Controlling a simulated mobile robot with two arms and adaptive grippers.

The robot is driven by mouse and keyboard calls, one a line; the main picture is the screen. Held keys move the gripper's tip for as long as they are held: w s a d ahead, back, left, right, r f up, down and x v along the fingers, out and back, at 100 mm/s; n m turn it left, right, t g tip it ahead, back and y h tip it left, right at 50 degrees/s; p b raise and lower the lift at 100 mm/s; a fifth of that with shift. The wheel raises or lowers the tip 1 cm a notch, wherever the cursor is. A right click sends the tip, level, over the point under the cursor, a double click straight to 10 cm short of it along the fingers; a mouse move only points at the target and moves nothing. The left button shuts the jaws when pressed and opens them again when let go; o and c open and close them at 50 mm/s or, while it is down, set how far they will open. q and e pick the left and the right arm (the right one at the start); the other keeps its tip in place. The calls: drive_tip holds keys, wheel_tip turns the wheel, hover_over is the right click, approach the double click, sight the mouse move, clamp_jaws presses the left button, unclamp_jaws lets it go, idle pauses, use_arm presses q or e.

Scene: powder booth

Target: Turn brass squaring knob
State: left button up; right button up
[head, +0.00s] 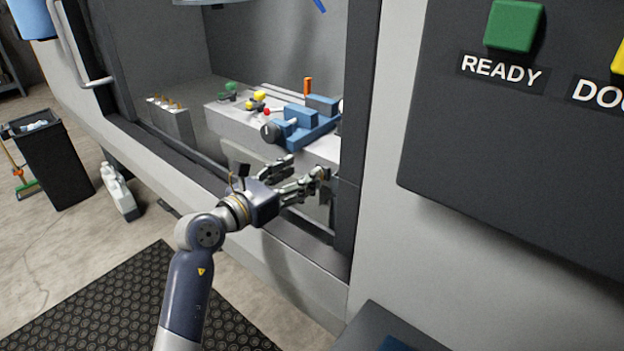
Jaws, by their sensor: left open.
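I cannot make out a brass squaring knob for certain. A blue vise-like fixture (308,124) sits on a grey bed inside the machine opening, with a dark round knob or handle (271,131) at its left end. A small pale round part (341,106) shows at its right, partly cut off by the door frame. My left gripper (307,168) is open and empty. It reaches over the sill, in front of and below the fixture in the picture, apart from the dark knob. My right gripper is not in view.
A grey block with several brass-tipped pins (171,103) stands inside at left. Green, yellow and red knobs (257,102) lie left of the fixture. The dark door post (358,130) and a control panel (520,130) bound the right. A bin (55,155) stands outside.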

use_arm(q)
drive_tip(key=a+f+y, duration=0.1)
drive_tip(key=w+f+m+g+y, duration=0.1)
drive_tip(key=f, duration=0.1)
drive_tip(key=w+a+f+g+y, duration=0.1)
drive_tip(key=shift+w+a+f+m, duration=0.2)
drive_tip(key=shift+a+m, duration=0.1)
drive_tip(key=shift+m, duration=0.1)
drive_tip(key=x, duration=1)
drive_tip(key=shift+w+f, duration=0.15)
drive_tip(key=shift+f, duration=0.2)
drive_tip(key=shift+d, duration=0.1)
drive_tip(key=c, duration=1.1)
